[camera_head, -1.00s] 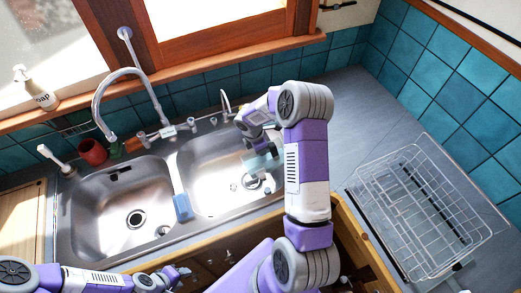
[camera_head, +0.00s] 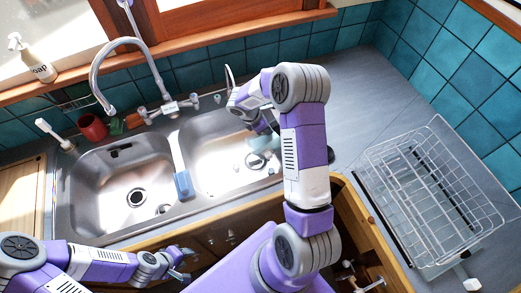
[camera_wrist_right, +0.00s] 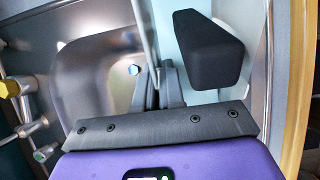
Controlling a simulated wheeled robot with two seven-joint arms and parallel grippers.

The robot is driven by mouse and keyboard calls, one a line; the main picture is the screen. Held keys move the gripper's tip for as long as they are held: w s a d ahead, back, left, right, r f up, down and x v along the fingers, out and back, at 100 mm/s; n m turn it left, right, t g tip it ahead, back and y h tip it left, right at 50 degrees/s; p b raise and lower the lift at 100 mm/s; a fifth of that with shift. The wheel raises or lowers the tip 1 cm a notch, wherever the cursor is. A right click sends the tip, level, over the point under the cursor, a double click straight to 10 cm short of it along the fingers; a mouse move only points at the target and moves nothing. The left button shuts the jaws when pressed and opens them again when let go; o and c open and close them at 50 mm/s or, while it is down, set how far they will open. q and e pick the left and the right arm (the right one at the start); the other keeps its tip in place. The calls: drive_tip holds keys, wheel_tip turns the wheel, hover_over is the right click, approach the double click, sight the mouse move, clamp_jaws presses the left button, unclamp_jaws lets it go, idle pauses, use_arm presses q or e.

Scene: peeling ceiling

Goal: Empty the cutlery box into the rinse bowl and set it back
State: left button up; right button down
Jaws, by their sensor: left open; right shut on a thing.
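A pale blue box-like thing (camera_head: 262,143), probably the cutlery box, is over the right sink basin (camera_head: 205,160), partly hidden by my right arm. My right gripper (camera_head: 264,128) is shut on it. Small shiny shapes lie near the right drain, too small to name. No separate bowl can be made out. My left gripper (camera_head: 183,262) is open and empty in front of the sink.
The left basin (camera_head: 100,195) is empty. A blue block (camera_head: 183,185) is at the divider. The tall tap (camera_head: 95,75) arches behind the left basin. A wire dish rack (camera_head: 430,195) stands on the right counter. The counter behind it is clear.

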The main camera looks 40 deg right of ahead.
drive_tip(key=shift+a+f+h+b, duration=0.1)
drive_tip(key=shift+f+h+b, duration=0.1)
drive_tip(key=shift+h+b, duration=0.6)
drive_tip(key=shift+r+g+b, duration=0.1)
drive_tip(key=shift+g+b, duration=0.2)
drive_tip(key=shift+b, duration=0.1)
drive_tip(key=shift+r, duration=0.15)
drive_tip(key=shift+h, duration=0.3)
drive_tip(key=shift+a+f+g+h+b, duration=0.1)
drive_tip(key=shift+f+g+h+b, duration=0.2)
drive_tip(key=shift+h+b, duration=0.5)
drive_tip(key=shift+w+b, duration=0.1)
drive_tip(key=shift+b, duration=0.2)
drive_tip(key=shift+r+h, duration=0.15)
drive_tip(key=shift+h, duration=0.15)
drive_tip(key=shift+r, duration=0.1)
